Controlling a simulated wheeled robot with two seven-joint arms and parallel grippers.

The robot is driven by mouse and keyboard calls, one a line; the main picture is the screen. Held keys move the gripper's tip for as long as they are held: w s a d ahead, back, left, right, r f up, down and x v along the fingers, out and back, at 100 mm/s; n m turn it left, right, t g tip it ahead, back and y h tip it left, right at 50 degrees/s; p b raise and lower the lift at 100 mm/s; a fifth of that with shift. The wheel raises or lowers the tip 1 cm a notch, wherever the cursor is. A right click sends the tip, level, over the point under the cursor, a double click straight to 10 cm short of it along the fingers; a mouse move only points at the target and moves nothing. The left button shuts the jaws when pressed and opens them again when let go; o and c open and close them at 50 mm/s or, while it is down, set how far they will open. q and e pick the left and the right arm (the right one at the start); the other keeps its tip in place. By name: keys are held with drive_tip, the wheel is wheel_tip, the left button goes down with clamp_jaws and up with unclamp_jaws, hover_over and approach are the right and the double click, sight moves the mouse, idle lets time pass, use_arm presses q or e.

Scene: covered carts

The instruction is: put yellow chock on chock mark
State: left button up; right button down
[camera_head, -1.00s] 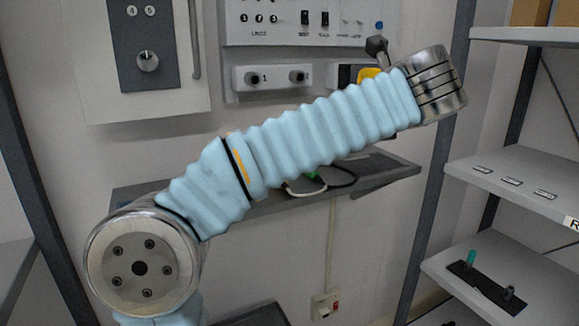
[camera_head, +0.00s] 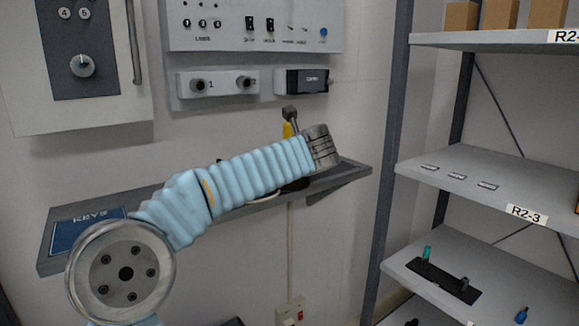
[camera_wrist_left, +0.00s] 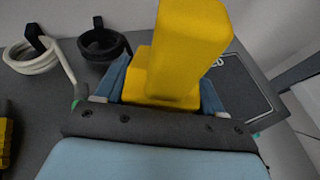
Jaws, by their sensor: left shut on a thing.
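My left gripper (camera_wrist_left: 163,80) is shut on the yellow chock (camera_wrist_left: 190,45), which stands between its blue fingers in the left wrist view. In the head view only a sliver of the yellow chock (camera_head: 287,130) shows behind my arm, above the wall shelf; the fingers are hidden. In the wrist view a dark rectangular mark (camera_wrist_left: 243,92) with a thin border and part of a white print lies on the grey surface behind the chock. The chock covers part of it, so I cannot read it. Whether the chock touches the surface is unclear. My right gripper is not in view.
A blue KEYS mark (camera_head: 88,228) is at the left end of the wall shelf (camera_head: 345,176). A white cable loop (camera_wrist_left: 28,55) and a black loop (camera_wrist_left: 103,45) lie left of the chock. A rack (camera_head: 450,165) stands at right; a control panel (camera_head: 250,25) hangs above.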

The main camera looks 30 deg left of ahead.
use_arm(q)
drive_tip(key=shift+f, duration=0.3)
drive_tip(key=shift+f, duration=0.2)
drive_tip(key=o, duration=1.4)
